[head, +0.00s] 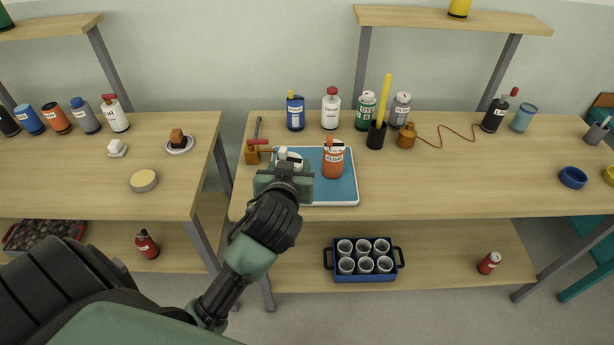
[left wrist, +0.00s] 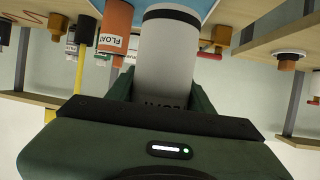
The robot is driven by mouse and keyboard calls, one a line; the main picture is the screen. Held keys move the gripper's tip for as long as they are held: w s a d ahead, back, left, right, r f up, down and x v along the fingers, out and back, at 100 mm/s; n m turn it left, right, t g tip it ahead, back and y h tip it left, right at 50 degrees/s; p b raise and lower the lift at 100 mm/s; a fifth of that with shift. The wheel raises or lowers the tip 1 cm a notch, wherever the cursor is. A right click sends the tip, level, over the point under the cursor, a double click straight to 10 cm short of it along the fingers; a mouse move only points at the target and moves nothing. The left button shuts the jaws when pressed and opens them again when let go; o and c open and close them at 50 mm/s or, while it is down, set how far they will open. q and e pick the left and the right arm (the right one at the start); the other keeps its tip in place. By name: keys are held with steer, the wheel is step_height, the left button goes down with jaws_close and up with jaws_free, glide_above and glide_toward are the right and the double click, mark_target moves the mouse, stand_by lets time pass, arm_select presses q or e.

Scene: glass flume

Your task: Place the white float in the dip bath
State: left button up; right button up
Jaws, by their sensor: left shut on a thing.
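My left gripper (head: 285,183) is shut on the white float, at the left part of a white-rimmed tray with a blue inside (head: 346,192), which looks like the dip bath. In the head view the white float (head: 292,158) is mostly hidden behind the gripper. The left wrist view shows it as a pale cylinder (left wrist: 165,62) between the fingers, its lettering partly covered. An orange float (head: 333,165) labelled FLOAT stands upright in the tray, right of the gripper; it also shows in the left wrist view (left wrist: 116,28). I cannot tell whether the white float touches the tray bottom. My right gripper is not in view.
The bench to the right (head: 480,180) is mostly clear. A blue caddy (head: 365,278) sits below.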

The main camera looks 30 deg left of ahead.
arm_select(q)
steer(key=w+a+r+n+g+y+b, duration=0.6)
steer(key=w+a+r+n, duration=0.15)
steer(key=w+r, duration=0.35)
steer(key=shift+s+a+f+p, duration=0.15)
steer(key=shift+f+p, duration=0.2)
steer(key=shift+f, duration=2.85)
steer(key=shift+w+a+f+p, duration=0.15)
steer(key=shift+f+p, duration=0.25)
steer(key=shift+f, duration=2.75)
steer(key=shift+s+a+f+p, duration=0.15)
steer(key=shift+f+p, duration=0.2)
steer(key=shift+f, duration=2.85)
steer(key=o, duration=1.1)
steer(key=shift+f, duration=0.1)
steer(key=shift+c, duration=0.2)
steer(key=o, duration=0.4)
